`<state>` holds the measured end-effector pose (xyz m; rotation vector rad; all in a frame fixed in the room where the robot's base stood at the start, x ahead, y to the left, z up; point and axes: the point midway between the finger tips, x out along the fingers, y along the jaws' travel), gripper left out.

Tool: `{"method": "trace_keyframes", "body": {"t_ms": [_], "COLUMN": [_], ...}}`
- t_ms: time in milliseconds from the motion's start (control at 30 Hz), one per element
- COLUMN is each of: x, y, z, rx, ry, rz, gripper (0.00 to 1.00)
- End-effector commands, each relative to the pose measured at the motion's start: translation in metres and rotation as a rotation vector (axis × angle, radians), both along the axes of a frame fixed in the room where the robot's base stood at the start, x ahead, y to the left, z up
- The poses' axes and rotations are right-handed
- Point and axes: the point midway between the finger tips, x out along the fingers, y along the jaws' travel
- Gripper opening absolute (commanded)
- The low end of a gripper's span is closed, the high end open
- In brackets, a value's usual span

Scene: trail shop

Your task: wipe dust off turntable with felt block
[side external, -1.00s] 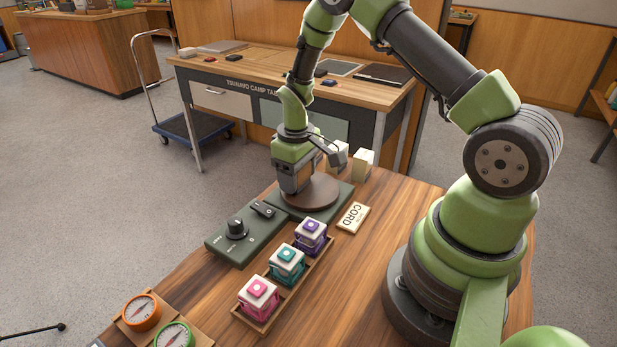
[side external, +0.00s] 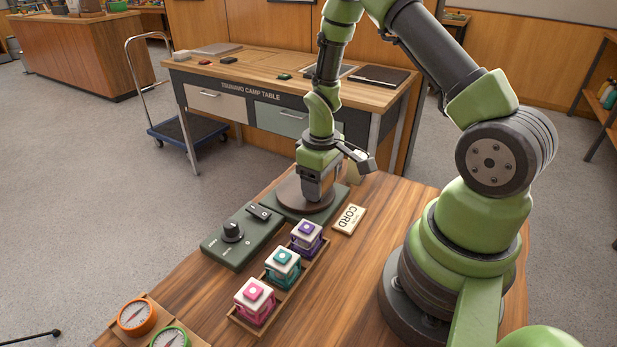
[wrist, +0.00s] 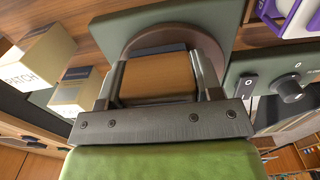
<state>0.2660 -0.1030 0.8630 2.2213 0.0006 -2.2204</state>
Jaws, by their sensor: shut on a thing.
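The turntable is a round brown disc (side external: 287,196) on a flat dark green base (side external: 338,196). The disc also shows in the wrist view (wrist: 211,62), partly hidden by my gripper. My gripper (side external: 318,194) points down over the right part of the disc. In the wrist view my gripper (wrist: 160,88) is shut on the felt block (wrist: 158,72), a brown block with a dark blue edge. The block is low at the disc; I cannot tell whether it touches. I cannot make out any dust.
A green control box (side external: 242,236) with a knob and switch stands left of the turntable. A wooden tray (side external: 290,292) holds three white-topped cubes in front. A CORD box (side external: 349,219) lies to the right. Pale boxes, one marked PATCH (wrist: 36,58), stand close by. Compasses (side external: 136,314) sit at front left.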

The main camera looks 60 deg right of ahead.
Motion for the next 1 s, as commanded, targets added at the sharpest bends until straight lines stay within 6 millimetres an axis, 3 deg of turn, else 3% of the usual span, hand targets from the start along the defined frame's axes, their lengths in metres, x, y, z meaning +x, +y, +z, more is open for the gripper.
{"method": "trace_keyframes", "body": {"t_ms": [67,900,1000], "x": [-0.008,0.069,0.069], "y": [0.0,0.005,0.005], "z": [0.0,0.0,0.014], "rx": [0.001,0.0,-0.002], "ry": [0.003,-0.001,-0.005], "rz": [-0.002,0.0,0.0], "gripper": [0.37,0.37,0.37]}}
